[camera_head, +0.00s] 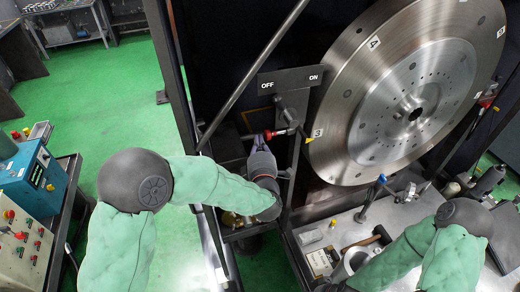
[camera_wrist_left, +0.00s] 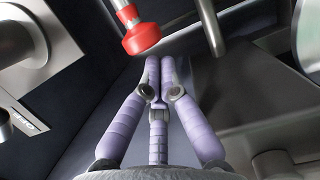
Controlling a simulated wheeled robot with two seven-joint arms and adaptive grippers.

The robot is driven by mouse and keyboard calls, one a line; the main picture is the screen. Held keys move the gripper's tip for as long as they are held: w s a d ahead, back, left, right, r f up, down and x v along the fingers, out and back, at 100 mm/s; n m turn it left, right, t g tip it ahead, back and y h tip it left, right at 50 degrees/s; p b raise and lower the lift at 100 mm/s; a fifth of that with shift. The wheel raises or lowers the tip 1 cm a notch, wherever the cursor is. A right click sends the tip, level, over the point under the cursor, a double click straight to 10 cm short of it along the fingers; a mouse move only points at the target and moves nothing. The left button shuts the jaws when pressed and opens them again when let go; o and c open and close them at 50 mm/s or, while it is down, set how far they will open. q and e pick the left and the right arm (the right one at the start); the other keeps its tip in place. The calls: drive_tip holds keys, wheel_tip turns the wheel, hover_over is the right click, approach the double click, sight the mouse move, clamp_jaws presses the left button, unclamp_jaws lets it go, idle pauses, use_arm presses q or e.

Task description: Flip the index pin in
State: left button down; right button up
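A small lever with a red knob (camera_head: 268,134) and a metal shaft sticks out to the left below the ON/OFF plate, beside the large disc; I take it for the index pin handle. The red knob (camera_wrist_left: 141,40) also shows in the left wrist view, above and left of the fingertips. My left gripper (camera_head: 260,141) is right by the knob. In the left wrist view my left gripper (camera_wrist_left: 161,62) has its purple fingertips together with nothing between them, apart from the knob. My right arm enters at the lower right; its gripper is outside the picture.
The large metal disc (camera_head: 350,120) with number labels fills the upper right. The OFF/ON plate (camera_head: 290,80) is above the lever. A metal bench (camera_head: 400,215) with tools lies below the disc. Control boxes (camera_head: 30,180) stand at the left, with green floor (camera_head: 100,95) between.

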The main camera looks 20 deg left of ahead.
use_arm(q)
drive_tip(key=shift+w, duration=0.15)
drive_tip(key=w+d+b, duration=0.1)
drive_tip(key=w+d, duration=0.1)
drive_tip(key=d, duration=0.1)
drive_tip(key=shift+f+b, duration=0.1)
drive_tip(key=shift+b, duration=0.25)
drive_tip(key=shift+s, duration=0.1)
approach(270, 139)
drive_tip(key=shift+v, duration=1.2)
